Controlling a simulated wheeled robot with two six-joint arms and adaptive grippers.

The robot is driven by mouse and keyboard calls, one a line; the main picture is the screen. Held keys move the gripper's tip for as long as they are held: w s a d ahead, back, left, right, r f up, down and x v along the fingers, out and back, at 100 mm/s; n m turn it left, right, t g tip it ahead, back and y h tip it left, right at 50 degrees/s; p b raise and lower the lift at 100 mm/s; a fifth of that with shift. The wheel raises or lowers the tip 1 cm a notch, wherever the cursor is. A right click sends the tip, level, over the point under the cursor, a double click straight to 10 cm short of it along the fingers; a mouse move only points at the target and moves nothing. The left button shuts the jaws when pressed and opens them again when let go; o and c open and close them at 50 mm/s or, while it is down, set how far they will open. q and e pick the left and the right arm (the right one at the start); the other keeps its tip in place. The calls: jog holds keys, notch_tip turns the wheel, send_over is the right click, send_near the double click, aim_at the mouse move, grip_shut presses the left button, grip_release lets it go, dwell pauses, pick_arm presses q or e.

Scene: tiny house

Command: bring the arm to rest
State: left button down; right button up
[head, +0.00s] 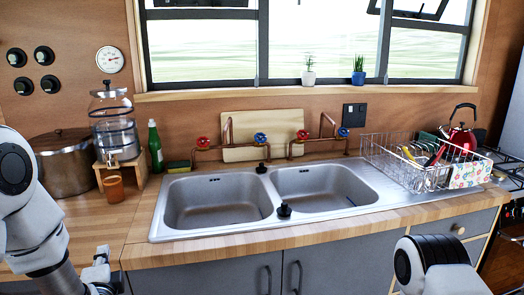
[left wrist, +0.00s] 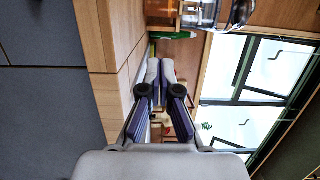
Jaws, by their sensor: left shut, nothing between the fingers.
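My left arm comes in at the left of the head view. My left gripper (head: 102,268) is low in that view, in front of the wooden counter's front edge. In the left wrist view my left gripper (left wrist: 160,70) shows its two fingers together, with nothing between them. Part of my right arm (head: 437,262) shows at the lower right of the head view, in front of the cabinets. Its gripper is out of view.
A double steel sink (head: 262,200) is set in the wooden counter (head: 120,215). A large pot (head: 62,165), a glass dispenser (head: 117,130), an orange cup (head: 114,189) and a green bottle (head: 155,147) stand left. A dish rack (head: 385,155) and a red kettle (head: 461,138) stand right.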

pick_arm(q)
jog(key=s+d+f+g+h+p, duration=0.25)
jog(key=s+f, duration=0.35)
jog(key=f, duration=0.5)
jog(key=s+d+f+g+h+p, duration=0.15)
jog(key=s+f+g, duration=0.3)
jog(key=f, duration=0.55)
jog(key=s+d+f+n+g+h, duration=0.1)
jog(key=s+d+f+n+g, duration=0.1)
jog(key=s, duration=0.5)
jog(key=s+d+f+n+g+h, duration=0.1)
jog(key=s+d+f+n+g, duration=0.1)
jog(key=s+f+n+g, duration=0.2)
jog(key=s+d+f+n+g+h, duration=0.1)
jog(key=s+d+f+n+g, duration=0.1)
jog(key=s+n, duration=0.5)
jog(key=s+f+g, duration=0.1)
jog(key=s, duration=0.2)
jog(key=shift+d+n, duration=0.25)
jog(key=shift+n, duration=0.15)
pick_arm(e)
jog(key=r, duration=0.5)
jog(key=shift+w+a, duration=0.1)
jog(key=shift+w, duration=0.2)
pick_arm(q)
jog(key=shift+f, duration=0.1)
